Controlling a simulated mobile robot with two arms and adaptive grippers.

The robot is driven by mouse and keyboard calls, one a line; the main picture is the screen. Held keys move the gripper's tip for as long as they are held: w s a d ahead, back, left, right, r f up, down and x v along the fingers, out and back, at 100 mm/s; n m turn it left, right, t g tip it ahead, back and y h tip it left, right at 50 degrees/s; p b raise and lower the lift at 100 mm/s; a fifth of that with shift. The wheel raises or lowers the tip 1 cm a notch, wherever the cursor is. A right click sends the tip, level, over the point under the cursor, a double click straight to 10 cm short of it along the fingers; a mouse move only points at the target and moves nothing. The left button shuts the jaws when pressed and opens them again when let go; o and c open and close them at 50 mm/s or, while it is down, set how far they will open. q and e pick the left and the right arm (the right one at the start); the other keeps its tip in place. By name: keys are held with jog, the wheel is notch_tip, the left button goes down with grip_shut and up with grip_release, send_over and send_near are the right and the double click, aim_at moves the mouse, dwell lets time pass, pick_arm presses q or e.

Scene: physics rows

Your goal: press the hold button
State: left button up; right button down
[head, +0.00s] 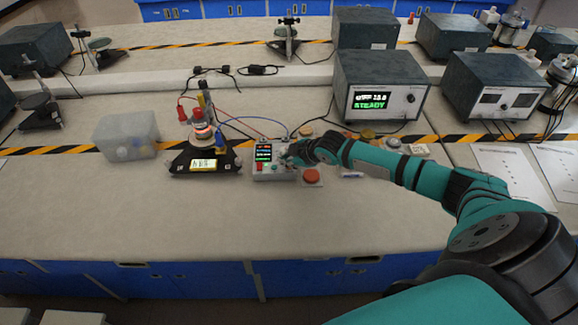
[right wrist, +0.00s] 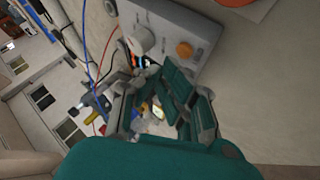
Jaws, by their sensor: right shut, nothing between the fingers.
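A small grey meter box (head: 263,173) stands on the bench with a lit dark display (head: 263,152) and small buttons on its front. Its button labels are too small to read, so I cannot tell which is the hold button. My right gripper (head: 291,157) is shut and empty at the right side of the box and hides part of its face. In the right wrist view the box (right wrist: 205,28) shows a round grey knob (right wrist: 140,40) and an orange button (right wrist: 184,49). The right gripper's fingers (right wrist: 165,95) are near them; contact cannot be told. My left gripper is out of view.
A black stand with a lit lamp (head: 202,133) and cables is left of the box. A clear bin (head: 127,137) stands further left. A red-orange round button (head: 312,176) lies right of the box. A power supply (head: 380,85) reads STEADY behind. The front bench is clear.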

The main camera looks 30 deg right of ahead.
aim_at(287, 168)
jog(key=shift+f, duration=0.15)
jog(key=shift+f, duration=0.3)
jog(key=shift+f+b, duration=0.35)
jog(key=shift+f, duration=0.05)
dwell(0.7)
dwell(0.4)
jog(key=shift+r+p, duration=0.85)
notch_tip(287, 168, up, 5)
jog(key=p, duration=0.4)
jog(key=shift+p, duration=0.4)
